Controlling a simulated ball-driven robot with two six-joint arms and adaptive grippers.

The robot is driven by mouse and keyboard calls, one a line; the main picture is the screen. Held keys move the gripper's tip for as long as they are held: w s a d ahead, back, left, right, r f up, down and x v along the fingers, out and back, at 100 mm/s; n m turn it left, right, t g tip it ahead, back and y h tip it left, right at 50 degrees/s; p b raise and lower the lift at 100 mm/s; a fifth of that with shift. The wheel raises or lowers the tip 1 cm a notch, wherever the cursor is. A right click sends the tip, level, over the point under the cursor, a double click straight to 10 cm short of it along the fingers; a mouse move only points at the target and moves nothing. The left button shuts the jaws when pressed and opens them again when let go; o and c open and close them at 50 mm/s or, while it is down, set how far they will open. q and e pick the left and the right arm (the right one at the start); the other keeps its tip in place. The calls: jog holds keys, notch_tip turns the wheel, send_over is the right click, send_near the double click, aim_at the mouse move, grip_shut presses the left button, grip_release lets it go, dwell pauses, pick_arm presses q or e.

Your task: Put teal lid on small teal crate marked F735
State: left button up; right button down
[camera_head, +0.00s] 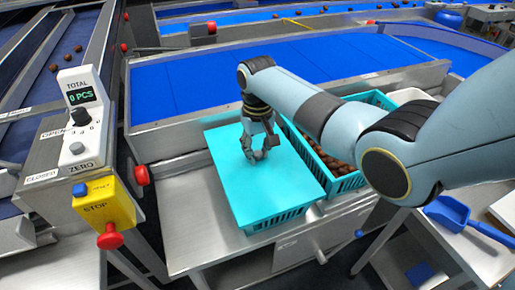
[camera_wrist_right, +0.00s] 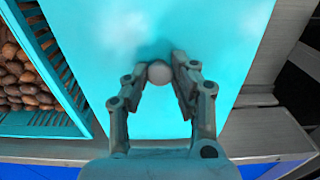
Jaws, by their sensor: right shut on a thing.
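The teal lid (camera_head: 262,190) is a flat bright panel lying over a teal crate. The slatted front wall of this crate (camera_head: 276,222) shows below the lid's near edge; no F735 mark is readable. My right gripper (camera_head: 255,153) is low over the middle of the lid. In the right wrist view its fingers (camera_wrist_right: 160,72) are shut on the lid's round grey knob (camera_wrist_right: 159,73). The lid looks seated or nearly so; I cannot tell whether a small gap remains. My left gripper is not in view.
A second teal crate (camera_head: 347,183) full of brown dates stands right beside the lid; it shows at left in the right wrist view (camera_wrist_right: 68,108). A blue conveyor (camera_head: 200,85) runs behind. A yellow stop box (camera_head: 104,203) and a counter post (camera_head: 80,120) stand left.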

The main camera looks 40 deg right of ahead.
jog(key=shift+p, duration=0.3)
dwell(0.4)
jog(key=shift+f+b, duration=0.4)
jog(key=shift+f, duration=0.35)
dwell(0.8)
jog(key=c, duration=0.6)
grip_release()
notch_tip(320, 180, up, 5)
jog(key=p, duration=0.5)
jog(key=shift+r+p, duration=0.6)
jog(key=shift+r, duration=0.45)
